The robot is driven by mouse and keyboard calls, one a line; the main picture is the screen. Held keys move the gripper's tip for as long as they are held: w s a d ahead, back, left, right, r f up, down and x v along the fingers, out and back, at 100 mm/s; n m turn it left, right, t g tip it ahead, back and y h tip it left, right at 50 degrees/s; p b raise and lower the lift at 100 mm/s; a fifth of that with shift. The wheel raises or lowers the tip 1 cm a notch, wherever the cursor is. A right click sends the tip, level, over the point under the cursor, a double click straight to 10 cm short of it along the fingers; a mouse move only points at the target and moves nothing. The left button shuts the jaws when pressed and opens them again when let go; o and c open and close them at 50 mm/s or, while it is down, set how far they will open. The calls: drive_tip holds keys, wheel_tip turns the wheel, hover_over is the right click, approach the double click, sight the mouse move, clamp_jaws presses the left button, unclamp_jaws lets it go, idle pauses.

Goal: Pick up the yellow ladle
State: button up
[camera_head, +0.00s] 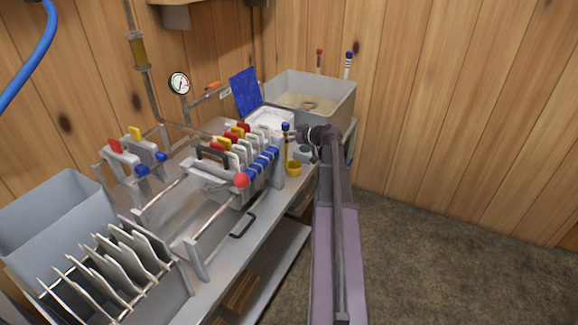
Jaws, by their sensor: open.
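The yellow ladle (293,169) is at the right end of the metal bench, just right of the press. Its small round bowl is low, and a thin upright handle with a blue top seems to rise from it. My gripper (294,134) is at the end of my dark arm, close to the upper part of the handle on its right side. The jaws are small in the picture and open. I cannot tell whether the handle is between them or only beside them.
A filter press (225,172) with coloured handles stands left of the ladle. A plate rack (165,280) fills the front left. The floor at right is clear.

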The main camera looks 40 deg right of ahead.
drive_tip(key=shift+w+a+f, duration=0.1)
drive_tip(key=shift+w+f, duration=0.1)
drive_tip(key=shift+w, duration=0.3)
clamp_jaws()
